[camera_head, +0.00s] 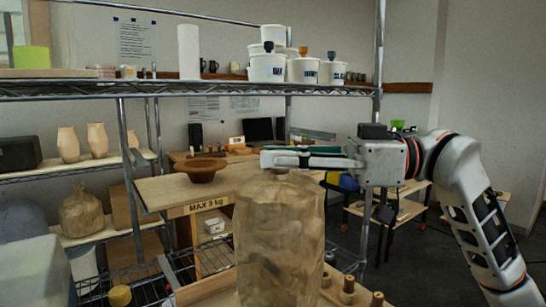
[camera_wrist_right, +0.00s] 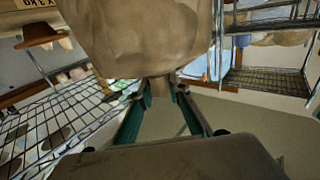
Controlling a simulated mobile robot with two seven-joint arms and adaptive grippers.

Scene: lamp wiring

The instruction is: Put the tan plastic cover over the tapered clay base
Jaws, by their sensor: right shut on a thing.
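The tan plastic cover (camera_head: 279,235) hangs upright, like a wrinkled bag, at the front centre of the head view. My right gripper (camera_head: 270,160) reaches in from the right above it and is shut on its gathered top. In the right wrist view the cover (camera_wrist_right: 160,38) narrows to a neck between the green fingertips (camera_wrist_right: 161,88). I cannot pick out the tapered clay base for certain. Anything inside or behind the cover is hidden, and I cannot tell whether the cover is around something. My left gripper is not in view.
A brown bowl (camera_head: 201,169) stands on a wooden board marked MAX 3 kg (camera_head: 160,194) behind the cover. Two clay vases (camera_head: 97,140) and a bagged lump (camera_head: 82,211) stand on the left shelves. Wooden pegs (camera_head: 348,285) stand beside the cover's lower right. A metal rack post (camera_head: 380,45) rises behind my right gripper.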

